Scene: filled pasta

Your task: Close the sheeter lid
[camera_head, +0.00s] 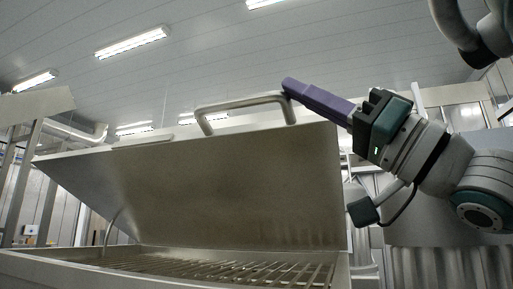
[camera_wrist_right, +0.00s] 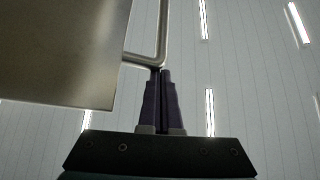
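The sheeter lid (camera_head: 215,190) is a large grey metal panel, tilted up and open above the sheeter body (camera_head: 180,271). A metal bar handle (camera_head: 240,101) is fixed along its upper edge. My right gripper (camera_head: 288,85) has purple fingers that reach the right end of the handle. In the right wrist view the fingers (camera_wrist_right: 161,72) lie side by side, almost together, with their tips at the handle's bend (camera_wrist_right: 157,63). I see no bar between them, and cannot tell whether they touch it. The lid's corner (camera_wrist_right: 95,60) is left of the fingers. My left gripper is not in view.
A metal grate (camera_head: 220,268) lies in the opening under the lid. A thin curved rod (camera_head: 112,228) stands at the opening's left side. Metal framework (camera_head: 25,180) stands at the far left. The space above the lid is free up to the ceiling.

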